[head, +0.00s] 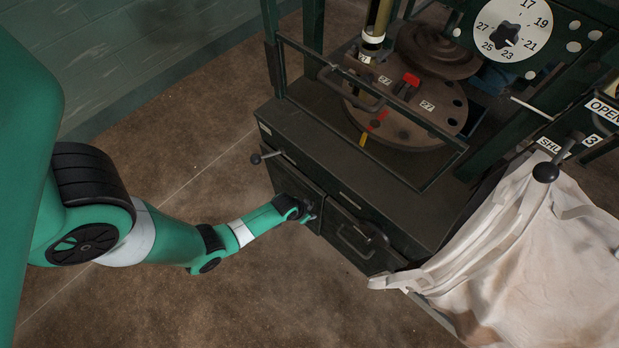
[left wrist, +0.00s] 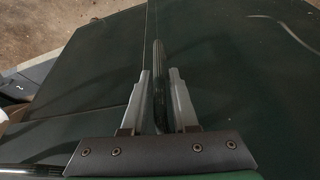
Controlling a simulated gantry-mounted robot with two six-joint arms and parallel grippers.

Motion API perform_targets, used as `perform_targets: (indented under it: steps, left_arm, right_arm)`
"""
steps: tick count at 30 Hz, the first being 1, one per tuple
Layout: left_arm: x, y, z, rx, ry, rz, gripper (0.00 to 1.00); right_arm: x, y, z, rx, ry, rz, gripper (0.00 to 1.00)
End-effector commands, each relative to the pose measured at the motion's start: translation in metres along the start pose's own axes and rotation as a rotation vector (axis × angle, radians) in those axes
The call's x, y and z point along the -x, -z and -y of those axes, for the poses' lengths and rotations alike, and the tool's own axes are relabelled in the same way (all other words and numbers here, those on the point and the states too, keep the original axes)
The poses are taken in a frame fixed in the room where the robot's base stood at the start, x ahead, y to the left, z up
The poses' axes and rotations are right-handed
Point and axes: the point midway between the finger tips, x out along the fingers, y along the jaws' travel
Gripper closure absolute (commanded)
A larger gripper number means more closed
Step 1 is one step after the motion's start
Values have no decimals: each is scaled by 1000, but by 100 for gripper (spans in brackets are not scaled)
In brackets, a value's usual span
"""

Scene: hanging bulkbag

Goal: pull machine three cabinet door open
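The dark green cabinet door (head: 292,183) is in the front of the machine's base in the head view, and looks shut. My left gripper (head: 308,216) is at the lower right part of this front, by the seam between two doors. In the left wrist view a dark upright handle bar (left wrist: 158,75) stands between the two grey fingers of the left gripper (left wrist: 160,85). The fingers are apart, one on each side of the bar, with narrow gaps showing. In the head view my gripper hides most of this handle. My right gripper is not in view.
A second door with a curved handle (head: 352,243) is to the right. A lever with a black knob (head: 256,159) sticks out at the left. A white bulkbag (head: 545,255) hangs at the right. The brown floor (head: 200,140) before the cabinet is clear.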

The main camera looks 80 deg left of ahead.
Motion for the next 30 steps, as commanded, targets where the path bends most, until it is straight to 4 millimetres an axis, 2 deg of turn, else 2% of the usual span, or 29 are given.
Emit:
perform_targets:
  steps: [6,11,30]
  left_arm:
    - [0,0,0,0,0,1,73]
    - [0,0,0,0,0,1,100]
    - [0,0,0,0,0,1,100]
  right_arm:
    - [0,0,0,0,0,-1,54]
    - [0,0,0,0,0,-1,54]
    - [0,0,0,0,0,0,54]
